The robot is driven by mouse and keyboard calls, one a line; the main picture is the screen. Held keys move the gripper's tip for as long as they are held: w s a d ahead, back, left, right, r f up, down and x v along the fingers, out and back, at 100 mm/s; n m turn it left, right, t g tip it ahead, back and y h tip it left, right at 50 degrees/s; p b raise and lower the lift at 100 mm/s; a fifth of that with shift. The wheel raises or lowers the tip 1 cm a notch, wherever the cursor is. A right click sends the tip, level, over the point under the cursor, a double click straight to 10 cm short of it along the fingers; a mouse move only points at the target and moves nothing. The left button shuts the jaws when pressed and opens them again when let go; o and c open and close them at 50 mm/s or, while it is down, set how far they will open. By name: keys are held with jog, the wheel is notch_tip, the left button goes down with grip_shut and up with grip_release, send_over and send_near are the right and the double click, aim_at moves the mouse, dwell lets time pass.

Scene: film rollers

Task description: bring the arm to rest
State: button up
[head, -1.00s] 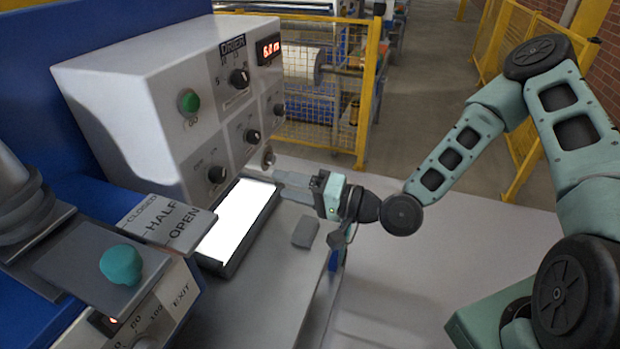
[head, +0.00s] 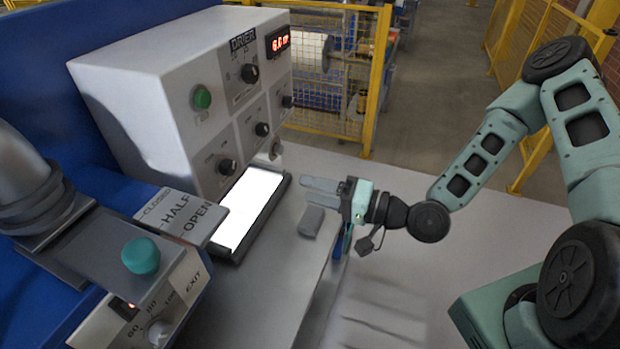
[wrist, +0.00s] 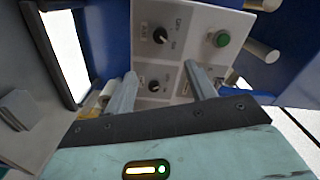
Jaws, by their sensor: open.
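My gripper (head: 318,190) is open and empty. In the head view it is held above the light grey bench, just right of the lit white panel, with its fingers pointing left toward the drier control box (head: 190,90). In the wrist view the two fingers of my gripper (wrist: 160,92) stand apart, with the box's knobs and green button (wrist: 217,39) beyond them. A small grey block (head: 311,222) lies on the bench below the gripper, apart from the fingers as far as I can tell.
The lit panel (head: 250,208) lies in front of the box. A HALF/OPEN lever plate (head: 178,216) and a teal knob (head: 141,256) are at lower left. A yellow fence (head: 378,80) stands behind. The bench (head: 400,290) is clear to the right.

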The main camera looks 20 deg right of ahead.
jog(key=shift+f, duration=0.1)
jog(key=s+a+f+n+g+h+b, duration=0.1)
jog(key=s+f+n+g+h+b, duration=0.25)
jog(key=f, duration=0.25)
jog(key=s+f+n+g+h+b, duration=0.2)
jog(key=f+n+g+h+b, duration=0.15)
jog(key=f+n+g, duration=0.2)
jog(key=s+r+n+g+h+b, duration=0.2)
jog(key=s+r+h+b, duration=0.4)
jog(key=s, duration=0.8)
notch_tip(320, 180, up, 2)
jog(key=shift+d+h+b, duration=0.15)
jog(key=shift+h+b, duration=0.15)
jog(key=shift+b, duration=0.2)
